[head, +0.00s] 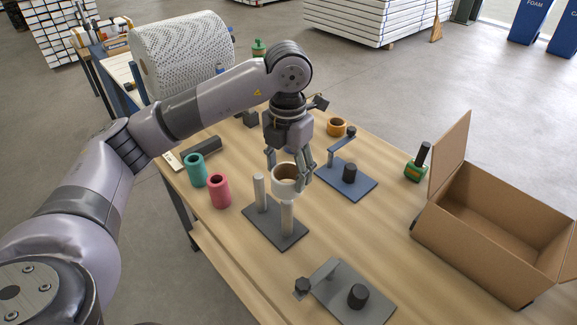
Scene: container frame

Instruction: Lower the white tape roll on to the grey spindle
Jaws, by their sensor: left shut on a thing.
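My left gripper (287,170) points down and is shut on the white tape roll (284,187), which has a brown core. The roll is held near the tops of two pale grey posts on a dark grey base (268,228). It is behind the front post (287,217) and to the right of the other post (260,191); its exact height over them is unclear. Another grey base (340,304) at the front carries a black spindle (357,297) and an arm. A blue base (333,181) with a black spindle (350,173) stands behind. My right gripper is not in view.
Teal (195,169) and pink (219,190) rolls stand left; an orange roll (337,127) is at the back. An open cardboard box (480,245) and a green-based tool (416,169) are on the right. Bare tabletop (385,225) lies between.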

